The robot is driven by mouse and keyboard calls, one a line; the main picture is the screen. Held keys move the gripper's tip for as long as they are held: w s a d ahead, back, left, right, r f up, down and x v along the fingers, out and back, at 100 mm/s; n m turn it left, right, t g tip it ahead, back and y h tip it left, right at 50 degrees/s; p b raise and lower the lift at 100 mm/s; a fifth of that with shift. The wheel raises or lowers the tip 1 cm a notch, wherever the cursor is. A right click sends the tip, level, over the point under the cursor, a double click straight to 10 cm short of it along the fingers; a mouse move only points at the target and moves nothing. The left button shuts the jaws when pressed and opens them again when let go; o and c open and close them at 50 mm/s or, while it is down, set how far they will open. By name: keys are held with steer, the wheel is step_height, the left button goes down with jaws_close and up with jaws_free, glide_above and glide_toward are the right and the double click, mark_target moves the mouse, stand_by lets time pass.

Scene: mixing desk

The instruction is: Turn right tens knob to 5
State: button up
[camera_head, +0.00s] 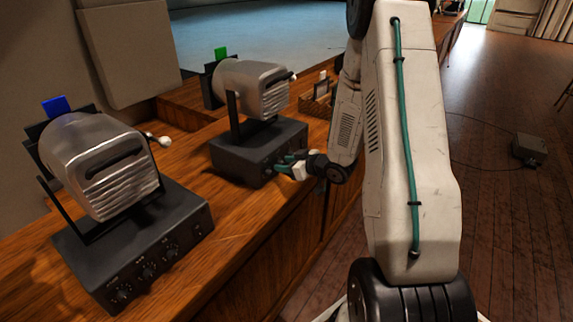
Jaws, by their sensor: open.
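Two dark control boxes with silver lamp-like housings stand on a wooden desk. The right box (238,158) has a green tab (220,53) behind its silver housing (252,88). My gripper (283,164) is at the front face of the right box, near its right end, with the jaws open. The knobs of the right box are small and partly hidden by my gripper, so I cannot tell which knob is between the fingers, whether they touch it, or its setting. The left box (90,258) shows several knobs (147,257) on its front and has a blue tab (57,106).
The wooden desk (262,222) has a bare strip in front of the boxes. A small wire-like holder (318,103) stands behind the right box. A grey box with a cable (529,149) lies on the wood floor at right. The floor around it is mostly clear.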

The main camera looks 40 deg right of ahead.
jaws_close()
steer(key=shift+d, duration=0.1)
steer(key=shift+d+m+g+y, duration=0.15)
steer(key=shift+m+g+y, duration=0.15)
steer(key=shift+m+y, duration=0.5)
steer(key=m+y, duration=0.1)
steer(key=m, duration=0.2)
steer(key=shift+w+d+f+m+y, duration=0.1)
steer(key=shift+d+m+y, duration=0.1)
steer(key=shift+m+y, duration=0.15)
steer(key=m+y, duration=0.1)
steer(key=m, duration=0.1)
steer(key=m+y, duration=0.2)
steer(key=shift+w+d+f+m, duration=0.1)
steer(key=shift+d+f+m, duration=0.1)
steer(key=shift+m, duration=0.15)
